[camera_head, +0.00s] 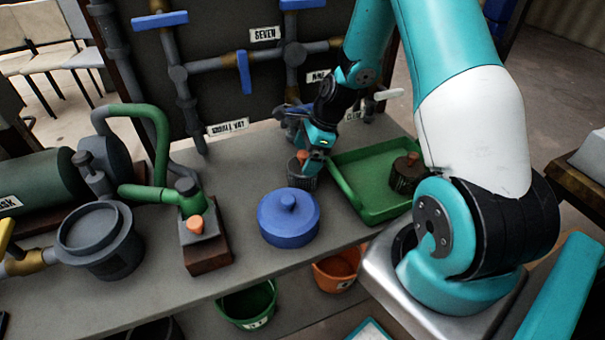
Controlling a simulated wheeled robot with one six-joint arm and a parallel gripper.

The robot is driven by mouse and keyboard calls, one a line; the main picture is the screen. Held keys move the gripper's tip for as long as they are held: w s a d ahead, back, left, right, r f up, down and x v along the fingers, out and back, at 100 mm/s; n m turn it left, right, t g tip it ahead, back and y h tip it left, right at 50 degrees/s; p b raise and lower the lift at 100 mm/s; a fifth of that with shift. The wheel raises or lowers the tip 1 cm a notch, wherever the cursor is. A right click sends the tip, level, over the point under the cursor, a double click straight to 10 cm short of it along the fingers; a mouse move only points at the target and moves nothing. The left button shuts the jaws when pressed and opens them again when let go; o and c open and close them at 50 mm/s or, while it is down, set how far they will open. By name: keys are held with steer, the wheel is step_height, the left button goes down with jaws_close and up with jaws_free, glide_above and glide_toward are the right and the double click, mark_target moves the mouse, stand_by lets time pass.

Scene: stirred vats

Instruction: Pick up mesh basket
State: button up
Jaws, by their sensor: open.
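A small dark mesh basket (301,181) with an upright handle stands on the grey bench, left of the green tray (343,193). A second dark, ribbed basket-like pot (401,183) with a brown knob sits inside the tray at its right side. My gripper (308,164) points down over the first basket, close around or just above its top. Its jaws are open. The fingers partly hide the top of the basket, and I cannot tell whether they touch it.
A blue lidded pot (289,222) stands in front of the basket. A green hand pump (196,215) and a grey vat (97,240) are to the left. Pipes with blue valve handles (244,72) run along the back panel. Green (248,308) and orange (336,272) buckets sit below the bench.

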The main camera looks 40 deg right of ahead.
steer(key=x, duration=0.2)
steer(key=shift+f, duration=0.3)
steer(key=c, duration=0.7)
steer(key=shift+r, duration=0.15)
